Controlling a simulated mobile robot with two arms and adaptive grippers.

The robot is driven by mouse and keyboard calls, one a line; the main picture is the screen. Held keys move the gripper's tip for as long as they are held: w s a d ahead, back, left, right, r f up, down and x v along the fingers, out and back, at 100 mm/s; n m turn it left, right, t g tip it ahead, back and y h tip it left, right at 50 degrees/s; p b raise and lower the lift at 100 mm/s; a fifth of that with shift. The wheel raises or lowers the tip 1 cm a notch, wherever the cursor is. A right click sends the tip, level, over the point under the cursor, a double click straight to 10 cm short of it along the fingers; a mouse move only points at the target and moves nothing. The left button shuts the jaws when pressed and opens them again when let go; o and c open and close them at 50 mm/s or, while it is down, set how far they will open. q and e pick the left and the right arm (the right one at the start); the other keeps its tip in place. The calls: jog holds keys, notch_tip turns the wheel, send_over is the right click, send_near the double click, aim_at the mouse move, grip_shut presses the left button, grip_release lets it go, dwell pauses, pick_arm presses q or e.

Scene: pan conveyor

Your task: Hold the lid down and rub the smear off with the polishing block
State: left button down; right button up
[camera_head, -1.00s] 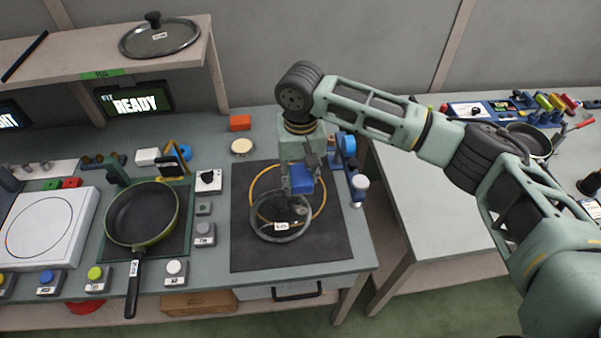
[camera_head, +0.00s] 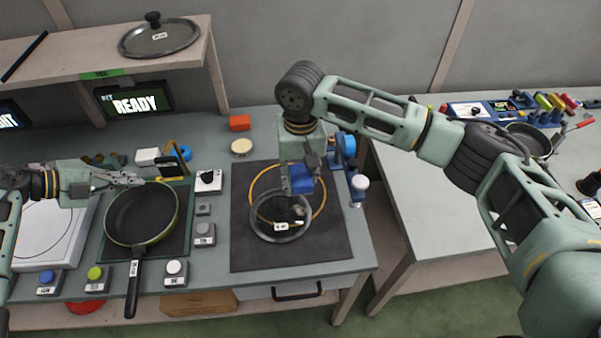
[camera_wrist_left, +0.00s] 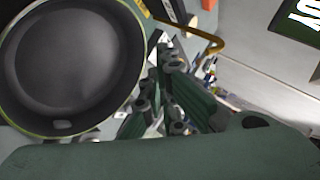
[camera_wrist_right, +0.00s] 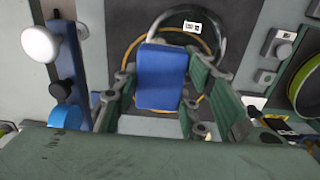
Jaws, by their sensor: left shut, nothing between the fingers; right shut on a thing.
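The blue polishing block (camera_head: 301,182) is in my right gripper (camera_head: 299,187), which is shut on it above the lid. The block also shows between the fingers in the right wrist view (camera_wrist_right: 162,77). The glass lid (camera_head: 262,233), with a grey rim and white label, lies on the dark mat (camera_head: 250,258), overlapping a yellow ring (camera_head: 322,198). I cannot make out the smear or whether the block touches the lid. My left gripper (camera_head: 138,181) is shut and empty near the pan's upper left rim, well left of the lid. Its fingers also show in the left wrist view (camera_wrist_left: 168,88).
Button boxes (camera_head: 204,233) and a knob box (camera_head: 208,181) line the mat's left side. A blue fixture (camera_head: 347,160) with a white knob stands right of the mat. Another lid (camera_head: 158,38) rests on the shelf.

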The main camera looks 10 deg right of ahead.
pick_arm(q)
jog(key=w+d+r+t+h, duration=0.1)
jog(key=w+d+h, duration=0.1)
jog(key=d, duration=0.4)
jog(key=w+d+r+h, duration=0.1)
jog(key=d+r, duration=0.1)
jog(key=d, duration=0.5)
jog(key=w+d+r+n+t+y, duration=0.1)
jog(key=w+d+r+n+t, duration=0.45)
jog(key=w+d+t, duration=0.3)
jog(key=w+d+f+n+t+y, duration=0.1)
jog(key=w+n+t+y, duration=0.15)
jog(key=n, duration=0.25)
jog(key=g+y, duration=0.9)
jog(key=g, duration=0.8)
send_over(259, 221)
notch_tip(259, 221, down, 6)
jog(key=shift+n, duration=0.45)
jog(key=shift+f, duration=3.6)
jog(key=shift+f, duration=1.6)
